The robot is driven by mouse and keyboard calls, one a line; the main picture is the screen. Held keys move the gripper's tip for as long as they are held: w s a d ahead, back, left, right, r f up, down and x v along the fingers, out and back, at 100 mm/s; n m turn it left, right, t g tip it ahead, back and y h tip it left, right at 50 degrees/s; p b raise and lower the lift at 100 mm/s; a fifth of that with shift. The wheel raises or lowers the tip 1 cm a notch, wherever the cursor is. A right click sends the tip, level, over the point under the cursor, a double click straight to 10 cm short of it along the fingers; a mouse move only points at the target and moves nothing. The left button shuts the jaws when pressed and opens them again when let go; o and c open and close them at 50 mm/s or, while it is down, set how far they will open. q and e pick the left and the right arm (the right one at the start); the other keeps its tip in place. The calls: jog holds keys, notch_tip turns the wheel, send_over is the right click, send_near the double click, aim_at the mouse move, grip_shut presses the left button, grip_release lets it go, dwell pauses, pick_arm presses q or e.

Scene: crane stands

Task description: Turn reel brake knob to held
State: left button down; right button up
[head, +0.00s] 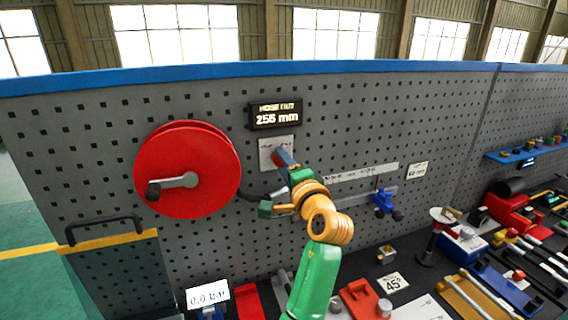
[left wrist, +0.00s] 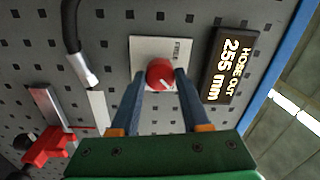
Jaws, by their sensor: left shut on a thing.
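The red brake knob (left wrist: 160,74) sits on a pale square plate (left wrist: 150,48) on the pegboard, with a small white mark on its face. In the head view the plate (head: 267,152) is right of the red reel (head: 188,170), and my gripper partly covers the knob. My left gripper (left wrist: 161,80) has its two blue fingers on either side of the knob, shut on it. In the head view the left gripper (head: 284,160) reaches up to the plate. My right gripper is not in view.
A display (head: 276,115) above the plate reads HOSE OUT 255 mm. A black hose end (left wrist: 88,72) hangs near the knob. A blue clamp (head: 383,202) sits on a rail to the right. The bench below is crowded with tools.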

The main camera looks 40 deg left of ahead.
pick_arm(q)
jog(key=shift+r, duration=0.15)
jog(key=shift+c, duration=2.2)
grip_release()
jog(key=shift+o, duration=0.3)
jog(key=shift+a, duration=0.1)
jog(key=b+v, duration=0.3)
jog(key=v, duration=0.4)
jog(key=shift+b, duration=0.35)
jog(key=shift+f, duration=0.2)
